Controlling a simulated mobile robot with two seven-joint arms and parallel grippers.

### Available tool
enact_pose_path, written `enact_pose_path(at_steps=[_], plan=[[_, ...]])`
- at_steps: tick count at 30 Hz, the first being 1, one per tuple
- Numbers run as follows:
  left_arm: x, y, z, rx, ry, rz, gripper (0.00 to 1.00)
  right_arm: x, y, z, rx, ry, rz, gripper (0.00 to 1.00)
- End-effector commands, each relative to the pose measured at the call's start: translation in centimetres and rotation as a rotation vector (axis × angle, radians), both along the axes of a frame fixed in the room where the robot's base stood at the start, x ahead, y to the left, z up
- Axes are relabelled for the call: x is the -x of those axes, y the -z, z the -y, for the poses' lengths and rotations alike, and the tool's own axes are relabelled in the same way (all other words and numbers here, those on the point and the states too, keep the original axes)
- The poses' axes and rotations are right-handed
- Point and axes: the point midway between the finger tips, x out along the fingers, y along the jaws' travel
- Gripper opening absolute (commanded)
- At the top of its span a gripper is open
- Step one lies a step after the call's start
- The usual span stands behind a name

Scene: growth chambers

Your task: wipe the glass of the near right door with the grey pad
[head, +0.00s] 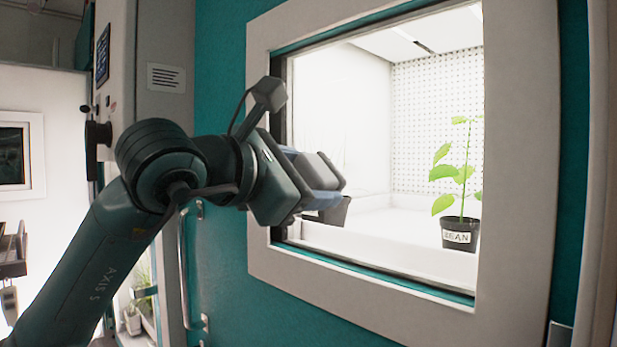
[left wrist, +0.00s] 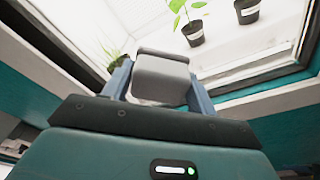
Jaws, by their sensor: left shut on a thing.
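The near right door is teal (head: 222,290), with a wide grey frame (head: 520,150) around its glass (head: 345,90). My left gripper (head: 325,183) is in front of the lower left part of the glass. It is shut on the grey pad (head: 313,170), a block with rounded edges. In the left wrist view the pad (left wrist: 162,78) sits between the two blue-grey fingers (left wrist: 160,85). I cannot tell whether the pad touches the glass. The pad's far face is hidden. My right gripper is in neither view.
Behind the glass stands a potted plant (head: 458,235) labelled BEAN. A door handle (head: 184,265) stands out left of the window. A control panel (head: 103,55) is at the upper left. The glass right of my gripper is unobstructed.

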Motion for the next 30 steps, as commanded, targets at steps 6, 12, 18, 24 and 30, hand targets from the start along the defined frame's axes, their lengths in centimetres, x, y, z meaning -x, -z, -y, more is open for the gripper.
enact_pose_path(at_steps=[6, 12, 18, 24, 30], plan=[[-0.2, 0.0, 0.2, 0.001, -0.001, 0.000, 0.39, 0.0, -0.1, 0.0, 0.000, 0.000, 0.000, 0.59], [-0.5, -0.1, 0.5, 0.001, -0.001, 0.000, 0.39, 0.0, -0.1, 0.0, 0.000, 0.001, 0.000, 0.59], [-0.8, -0.1, 0.8, 0.001, 0.000, -0.001, 0.39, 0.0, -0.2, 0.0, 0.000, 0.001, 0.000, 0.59], [-1.1, -0.1, 1.1, 0.001, 0.001, 0.000, 0.39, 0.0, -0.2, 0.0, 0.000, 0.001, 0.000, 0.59], [-1.3, -0.1, 1.4, 0.001, 0.001, 0.001, 0.39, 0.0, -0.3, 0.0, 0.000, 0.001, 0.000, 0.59]])
